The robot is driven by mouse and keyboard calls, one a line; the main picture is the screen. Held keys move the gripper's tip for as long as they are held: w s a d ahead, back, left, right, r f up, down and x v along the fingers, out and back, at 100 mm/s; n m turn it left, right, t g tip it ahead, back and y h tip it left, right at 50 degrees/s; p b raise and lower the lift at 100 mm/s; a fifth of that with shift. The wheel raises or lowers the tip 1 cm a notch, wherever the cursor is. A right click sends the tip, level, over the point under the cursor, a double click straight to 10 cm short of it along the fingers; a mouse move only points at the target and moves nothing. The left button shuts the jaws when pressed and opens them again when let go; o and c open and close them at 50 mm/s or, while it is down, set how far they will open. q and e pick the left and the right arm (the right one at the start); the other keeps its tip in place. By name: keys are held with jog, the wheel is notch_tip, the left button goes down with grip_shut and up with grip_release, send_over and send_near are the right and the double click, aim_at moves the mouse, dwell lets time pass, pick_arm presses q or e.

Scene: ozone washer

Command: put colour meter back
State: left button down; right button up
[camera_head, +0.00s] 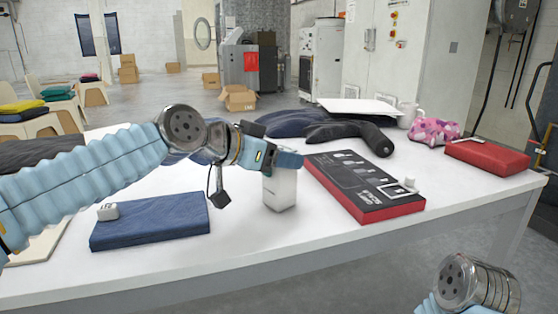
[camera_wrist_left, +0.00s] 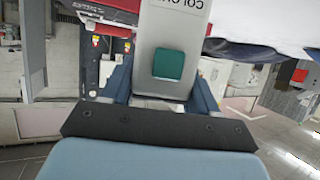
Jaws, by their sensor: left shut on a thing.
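The colour meter (camera_head: 280,191) is a white upright box in the middle of the head view. My left gripper (camera_head: 288,160) is shut on its upper part, over the white table (camera_head: 250,250). I cannot tell whether its base touches the table. In the left wrist view the colour meter (camera_wrist_left: 178,25) shows grey-white with a green square and part of its lettering, between the two fingers of my left gripper (camera_wrist_left: 160,88). Part of my right arm shows at the lower right of the head view; its gripper fingers are out of the picture.
A folded blue cloth (camera_head: 150,225) with a small white item (camera_head: 107,211) lies left of the meter. A black-and-red printed box (camera_head: 365,185) lies to the right. Dark garments (camera_head: 350,130), a pink patterned cloth (camera_head: 433,131) and a red box (camera_head: 490,157) are farther back. The front table strip is clear.

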pick_arm(q)
jog(key=shift+f, duration=0.2)
jog(key=shift+c, duration=1.4)
grip_release()
jog(key=shift+s+a+r, duration=0.1)
jog(key=shift+a+r, duration=0.1)
jog(key=shift+r, duration=0.1)
jog(key=b+v, duration=0.1)
jog(key=v, duration=1)
jog(key=shift+s+a, duration=0.2)
jog(key=shift+s, duration=0.05)
